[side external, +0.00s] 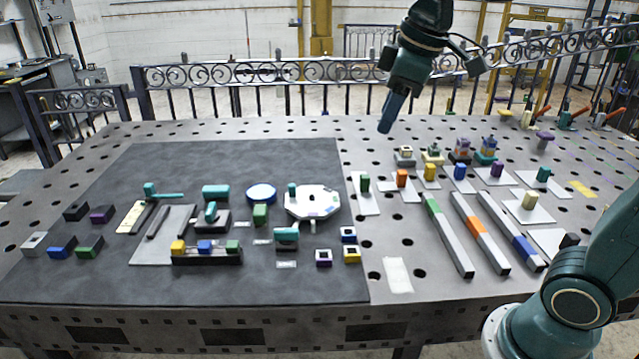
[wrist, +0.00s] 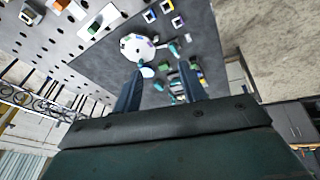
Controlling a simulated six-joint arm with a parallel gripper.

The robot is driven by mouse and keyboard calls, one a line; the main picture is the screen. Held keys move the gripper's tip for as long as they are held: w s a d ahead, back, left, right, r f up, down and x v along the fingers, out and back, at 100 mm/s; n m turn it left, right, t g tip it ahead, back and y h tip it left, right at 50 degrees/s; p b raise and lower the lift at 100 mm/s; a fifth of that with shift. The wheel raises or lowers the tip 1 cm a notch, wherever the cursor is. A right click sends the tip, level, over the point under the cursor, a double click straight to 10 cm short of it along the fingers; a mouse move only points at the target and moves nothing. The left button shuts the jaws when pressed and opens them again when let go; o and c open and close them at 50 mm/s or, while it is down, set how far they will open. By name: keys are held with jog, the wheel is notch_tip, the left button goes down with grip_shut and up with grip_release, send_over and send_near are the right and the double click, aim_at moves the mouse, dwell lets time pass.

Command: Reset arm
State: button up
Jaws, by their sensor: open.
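My gripper (side external: 388,120) hangs high above the back of the perforated metal table in the side external view, right of the dark mat. It points down and is clear of everything on the table. In the wrist view my gripper (wrist: 160,80) shows its two blue fingers spread apart with nothing between them. Beyond the fingertips lie the white octagonal plate (wrist: 133,46) and small blocks on the mat, well below.
The dark mat (side external: 110,270) holds several blocks, a white octagonal plate (side external: 312,215) and a blue disc (side external: 261,189). Long bars (side external: 480,235) and small coloured blocks stand at the right. A scrollwork fence (side external: 230,75) runs behind the table. The space around my gripper is free.

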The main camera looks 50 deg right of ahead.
jog(key=s+f+m+t, duration=0.1)
jog(key=s+f+m, duration=0.1)
jog(key=s+f, duration=0.2)
jog(key=s+f+m, duration=0.3)
jog(key=s, duration=0.8)
jog(key=shift+a+f+m+t, duration=0.3)
jog(key=shift+a+f+t, duration=0.1)
jog(key=shift+o, duration=0.5)
jog(key=shift+s, duration=0.1)
